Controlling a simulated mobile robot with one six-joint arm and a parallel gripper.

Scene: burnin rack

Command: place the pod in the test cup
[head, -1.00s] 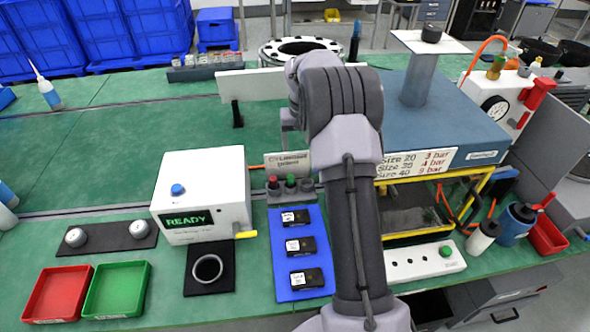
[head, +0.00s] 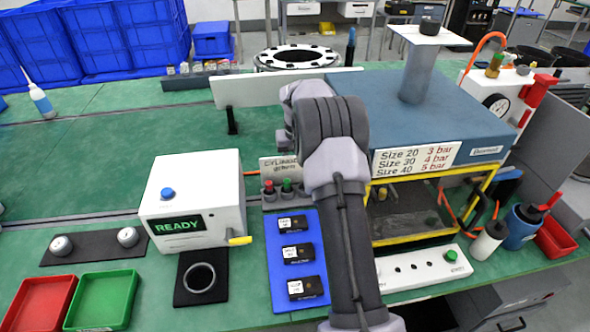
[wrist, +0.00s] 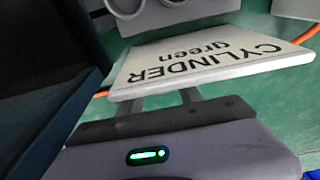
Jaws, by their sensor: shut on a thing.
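Two grey round pods (head: 128,236) sit on a dark mat at the left, with a bare stretch between them. The test cup looks to be the open ring (head: 200,278) on a black pad in front of the white READY box (head: 190,205); nothing shows inside it. My gripper's fingers (wrist: 168,99) run in under the "CYLINDER green" sign (wrist: 210,60) in the wrist view. The sign hides their tips and whatever is between them. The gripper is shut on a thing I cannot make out. In the head view my arm hides the gripper, and the sign (head: 279,168) shows beside the arm.
A blue mat (head: 275,262) with three black modules lies right of the READY box. Red (head: 42,305) and green (head: 103,302) trays are front left. A yellow-framed press (head: 435,195) stands right of my arm. Green table is clear behind the READY box.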

